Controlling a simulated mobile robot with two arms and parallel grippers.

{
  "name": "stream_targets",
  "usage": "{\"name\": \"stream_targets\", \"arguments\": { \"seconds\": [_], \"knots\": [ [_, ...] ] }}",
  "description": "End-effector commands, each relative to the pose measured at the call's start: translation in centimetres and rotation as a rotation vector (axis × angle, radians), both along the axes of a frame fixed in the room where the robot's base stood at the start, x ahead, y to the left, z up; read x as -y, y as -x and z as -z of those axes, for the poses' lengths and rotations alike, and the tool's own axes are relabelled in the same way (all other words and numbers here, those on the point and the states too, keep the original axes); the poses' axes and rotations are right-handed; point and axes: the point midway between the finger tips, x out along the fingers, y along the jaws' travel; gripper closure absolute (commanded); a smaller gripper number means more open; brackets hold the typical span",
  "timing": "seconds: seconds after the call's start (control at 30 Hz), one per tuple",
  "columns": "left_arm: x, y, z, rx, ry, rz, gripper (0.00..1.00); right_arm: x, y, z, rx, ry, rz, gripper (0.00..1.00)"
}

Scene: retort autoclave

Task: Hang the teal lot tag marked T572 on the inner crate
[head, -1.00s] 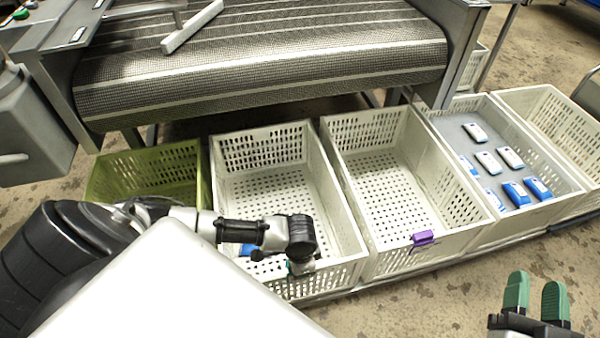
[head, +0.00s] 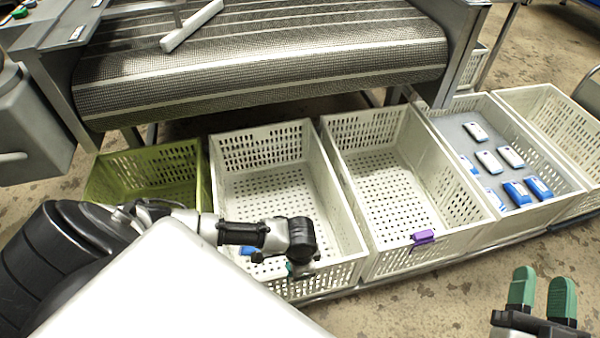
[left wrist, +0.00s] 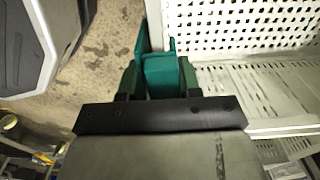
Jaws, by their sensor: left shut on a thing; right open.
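My left gripper (head: 298,270) is at the front wall of the white crate (head: 350,237) second from the left, low by its rim. In the left wrist view the green fingers (left wrist: 160,78) are shut on a teal tag (left wrist: 159,70), beside a perforated white crate wall (left wrist: 235,28). The marking cannot be read, and I cannot tell whether the tag touches the rim. In the head view the arm hides most of the tag. My right gripper (head: 543,296) is open and empty above the floor at the lower right.
A purple tag (head: 423,237) hangs on the front rim of the neighbouring white crate (head: 385,262). A crate (head: 520,222) with blue and white packs stands to its right. A green crate (head: 150,157) is at the left. A mesh conveyor (head: 260,75) stands behind.

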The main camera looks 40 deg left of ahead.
Motion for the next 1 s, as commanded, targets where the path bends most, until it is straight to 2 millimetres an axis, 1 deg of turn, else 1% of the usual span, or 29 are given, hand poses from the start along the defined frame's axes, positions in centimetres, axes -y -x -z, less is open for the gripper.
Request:
{"name": "stream_targets", "arguments": {
  "seconds": [0.83, 1.0],
  "knots": [
    [0.0, 0.0, 1.8, -0.001, -0.001, 0.0, 0.89, -0.2, 0.7, -1.2, 0.117, -0.034, -0.01, 0.6],
    [0.0, 0.0, 1.7, 0.0, 0.0, 0.0, 0.89, -0.2, 0.7, -1.4, 0.122, -0.037, -0.009, 0.6]
  ]
}}
